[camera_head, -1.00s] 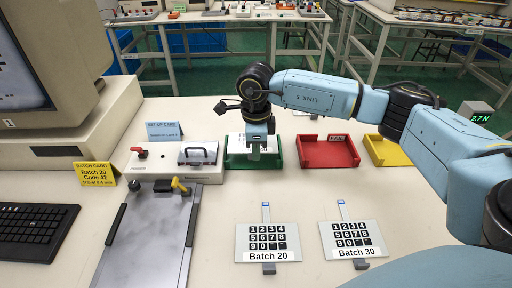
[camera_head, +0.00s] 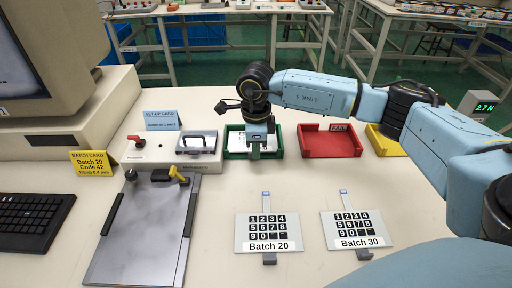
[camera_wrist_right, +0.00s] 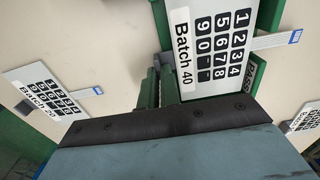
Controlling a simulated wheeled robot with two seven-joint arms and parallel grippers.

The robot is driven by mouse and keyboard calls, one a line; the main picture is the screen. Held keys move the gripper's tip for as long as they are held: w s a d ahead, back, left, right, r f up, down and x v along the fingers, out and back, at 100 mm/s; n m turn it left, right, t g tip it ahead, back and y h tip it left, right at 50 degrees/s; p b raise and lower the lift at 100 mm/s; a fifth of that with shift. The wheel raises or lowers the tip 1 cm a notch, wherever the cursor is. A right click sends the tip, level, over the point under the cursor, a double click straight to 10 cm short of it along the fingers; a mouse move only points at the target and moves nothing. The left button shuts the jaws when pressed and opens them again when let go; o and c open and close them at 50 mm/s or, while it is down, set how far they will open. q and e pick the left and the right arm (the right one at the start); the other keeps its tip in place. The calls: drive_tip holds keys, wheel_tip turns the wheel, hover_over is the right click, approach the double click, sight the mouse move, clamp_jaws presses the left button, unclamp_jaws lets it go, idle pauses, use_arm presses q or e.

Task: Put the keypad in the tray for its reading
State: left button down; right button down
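The Batch 40 keypad (camera_wrist_right: 210,45) is a white panel with black keys and a blue-ended tail strip. It lies over the green tray (camera_head: 278,147), inside its walls; I cannot tell if it rests flat on the floor. A PASS label (camera_wrist_right: 252,72) shows on the tray in the wrist view. My right gripper (camera_head: 256,150) points down at the keypad's near side, over the tray. Its fingertips are too small and hidden to show a grip. The Batch 20 keypad (camera_head: 267,233) and Batch 30 keypad (camera_head: 357,231) lie flat on the bench. My left gripper is out of view.
A red FAIL tray (camera_head: 328,147) and a yellow tray (camera_head: 384,143) stand right of the green one. A test fixture (camera_head: 195,143) and a grey plate (camera_head: 143,235) are at left, with a yellow batch card (camera_head: 93,163). A display (camera_head: 484,107) reads 2.7 N.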

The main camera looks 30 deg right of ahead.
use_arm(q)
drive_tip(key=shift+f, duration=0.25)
use_arm(e)
drive_tip(key=shift+f, duration=0.4)
drive_tip(key=c, duration=1.5)
unclamp_jaws()
drive_tip(key=shift+c, duration=0.2)
